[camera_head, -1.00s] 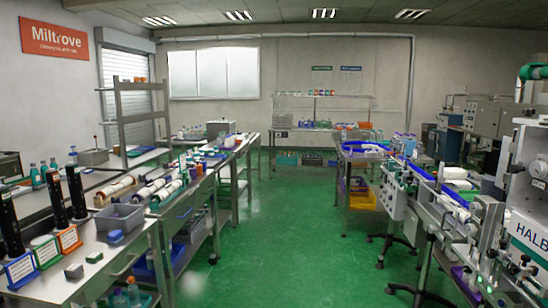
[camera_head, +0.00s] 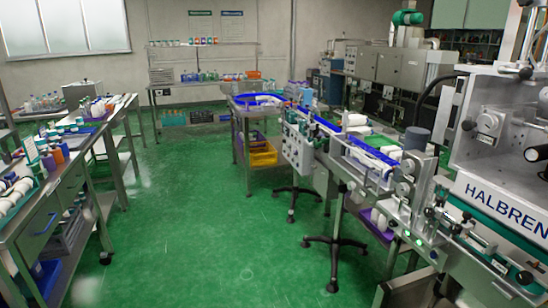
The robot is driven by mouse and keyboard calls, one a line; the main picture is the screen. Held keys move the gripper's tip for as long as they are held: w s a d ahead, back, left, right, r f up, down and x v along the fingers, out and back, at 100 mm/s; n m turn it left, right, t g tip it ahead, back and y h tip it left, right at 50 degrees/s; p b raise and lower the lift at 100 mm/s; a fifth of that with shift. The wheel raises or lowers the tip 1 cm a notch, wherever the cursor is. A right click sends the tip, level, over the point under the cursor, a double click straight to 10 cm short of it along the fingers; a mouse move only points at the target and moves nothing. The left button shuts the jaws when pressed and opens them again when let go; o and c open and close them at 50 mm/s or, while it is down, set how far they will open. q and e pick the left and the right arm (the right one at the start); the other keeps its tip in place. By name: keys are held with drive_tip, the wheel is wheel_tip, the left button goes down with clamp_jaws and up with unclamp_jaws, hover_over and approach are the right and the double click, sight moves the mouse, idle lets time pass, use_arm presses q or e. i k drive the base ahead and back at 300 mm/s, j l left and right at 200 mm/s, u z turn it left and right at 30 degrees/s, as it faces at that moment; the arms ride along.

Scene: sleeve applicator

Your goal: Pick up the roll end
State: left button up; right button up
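Neither of my grippers is in view. The sleeve applicator (camera_head: 500,185), marked HALBREN, fills the right side and is cut by the right edge. Its conveyor (camera_head: 352,150) with blue rails runs away toward the back. White round parts and a green-topped white block (camera_head: 378,143) sit along it. I cannot make out a loose roll end.
The green floor (camera_head: 205,225) is open between the left bench (camera_head: 70,195) and the machine. Stand feet (camera_head: 333,240) reach out onto the floor. A table with a yellow crate (camera_head: 263,155) stands behind. A shelf bench (camera_head: 205,85) lines the back wall.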

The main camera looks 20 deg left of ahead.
sight(59, 128)
drive_tip(key=i+j+u, duration=0.3)
drive_tip(key=u, duration=0.2)
drive_tip(key=i+j+u, duration=0.55)
drive_tip(key=i+u, duration=0.25)
drive_tip(key=u, duration=0.15)
drive_tip(key=i+u, duration=0.1)
drive_tip(key=i, duration=0.8)
drive_tip(key=i+l+u, duration=0.1)
drive_tip(key=i, duration=0.75)
drive_tip(key=i+u, duration=0.3)
drive_tip(key=i, duration=0.15)
drive_tip(key=i+l+u, duration=0.1)
drive_tip(key=i+u, duration=0.15)
drive_tip(key=i, duration=0.2)
drive_tip(key=u, duration=0.8)
drive_tip(key=i+l+u, duration=0.2)
drive_tip(key=l+u, duration=0.3)
drive_tip(key=l, duration=0.15)
drive_tip(key=i+l+u, duration=0.1)
drive_tip(key=l+u, duration=0.4)
drive_tip(key=l, duration=0.2)
drive_tip(key=l+u, duration=0.5)
drive_tip(key=l, duration=0.2)
